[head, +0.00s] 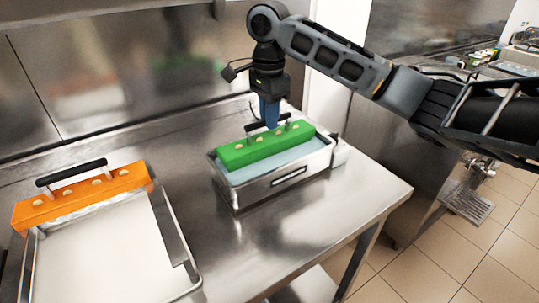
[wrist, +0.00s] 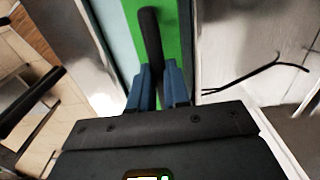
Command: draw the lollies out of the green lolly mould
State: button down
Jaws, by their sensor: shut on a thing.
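The green lolly mould (head: 262,148) is a long green bar with pale knobs along its top and a black handle (wrist: 150,32). It sits low in a metal bath (head: 290,182) with a pale blue surface inside. My gripper (head: 269,118) comes down from above, its blue fingers shut on the black handle. In the wrist view my gripper (wrist: 160,85) has the handle between its fingers, with the green bar (wrist: 178,30) beneath. Whether the mould is lifted at all is hard to tell. Any lollies below the bar are hidden.
An orange bar (head: 85,196) with a black handle (head: 71,172) lies across the far end of a shallow metal tray (head: 172,240) at left. Bare steel counter lies between tray and bath. A steel wall stands behind; the counter ends at right above a tiled floor.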

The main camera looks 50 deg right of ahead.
jog(key=shift+r, duration=0.8)
jog(key=shift+r, duration=3.65)
